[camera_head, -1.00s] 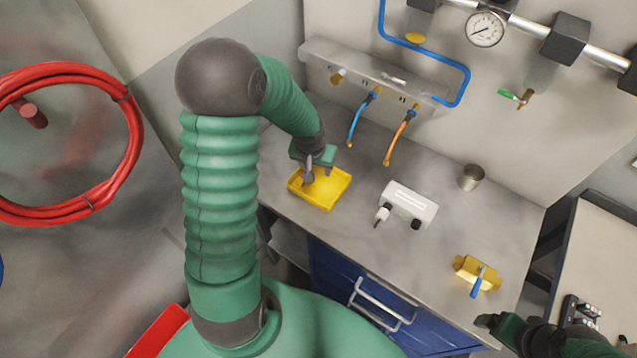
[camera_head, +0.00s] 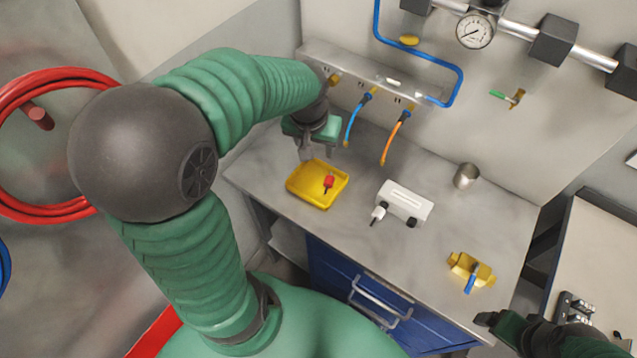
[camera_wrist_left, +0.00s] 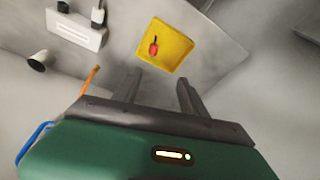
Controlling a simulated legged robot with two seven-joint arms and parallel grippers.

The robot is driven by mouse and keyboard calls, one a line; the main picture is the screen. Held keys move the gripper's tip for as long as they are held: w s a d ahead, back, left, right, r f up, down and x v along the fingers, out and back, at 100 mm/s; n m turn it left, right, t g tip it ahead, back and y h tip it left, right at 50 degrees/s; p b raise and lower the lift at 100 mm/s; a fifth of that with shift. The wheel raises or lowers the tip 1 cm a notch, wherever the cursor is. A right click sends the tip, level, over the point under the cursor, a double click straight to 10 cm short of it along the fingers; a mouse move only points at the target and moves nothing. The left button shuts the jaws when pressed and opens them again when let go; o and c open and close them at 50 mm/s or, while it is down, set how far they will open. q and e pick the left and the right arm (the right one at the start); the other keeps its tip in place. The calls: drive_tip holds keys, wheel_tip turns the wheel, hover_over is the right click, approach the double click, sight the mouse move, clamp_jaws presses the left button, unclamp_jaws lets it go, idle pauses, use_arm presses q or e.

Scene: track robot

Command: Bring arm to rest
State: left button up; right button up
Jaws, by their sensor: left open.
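My left gripper (camera_head: 318,148) is open and empty, above the back left edge of the yellow tray (camera_head: 300,190) on the grey workbench. Its two fingers show apart in the left wrist view (camera_wrist_left: 158,90), with nothing between them. A small red object (camera_head: 328,182) lies in the tray, and it also shows in the left wrist view (camera_wrist_left: 153,46). My left arm is raised and bent, its big elbow at the left of the head view. My right gripper (camera_head: 490,320) is at the lower right, off the front of the bench; its jaws are too unclear to judge.
A white box (camera_head: 405,202), a metal cup (camera_head: 467,176) and a yellow part with a blue handle (camera_head: 472,270) stand on the bench. Blue (camera_head: 356,120) and orange (camera_head: 392,140) hoses hang from the wall rail. A red hose coil (camera_head: 40,75) hangs at left.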

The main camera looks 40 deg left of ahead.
use_arm(q)
drive_tip(key=s+d+f+m+h+b, duration=0.1)
drive_tip(key=s+d+f+m+b, duration=0.2)
drive_tip(key=d+f, duration=0.9)
drive_tip(key=s+d+m, duration=0.1)
drive_tip(key=s, duration=0.2)
drive_tip(key=shift+m+h, duration=0.3)
drive_tip(key=shift+m, duration=0.1)
use_arm(e)
drive_tip(key=f, duration=0.1)
drive_tip(key=a+f, duration=0.1)
drive_tip(key=f, duration=0.1)
drive_tip(key=shift+a+f, duration=0.1)
use_arm(q)
drive_tip(key=shift+a, duration=0.2)
use_arm(e)
drive_tip(key=shift+a, duration=0.1)
use_arm(q)
drive_tip(key=shift+a, duration=0.25)
use_arm(e)
drive_tip(key=shift+a, duration=0.3)
use_arm(q)
drive_tip(key=shift+d, duration=0.3)
use_arm(e)
drive_tip(key=shift+d, duration=0.3)
use_arm(q)
drive_tip(key=shift+a, duration=0.2)
use_arm(e)
drive_tip(key=shift+a, duration=0.2)
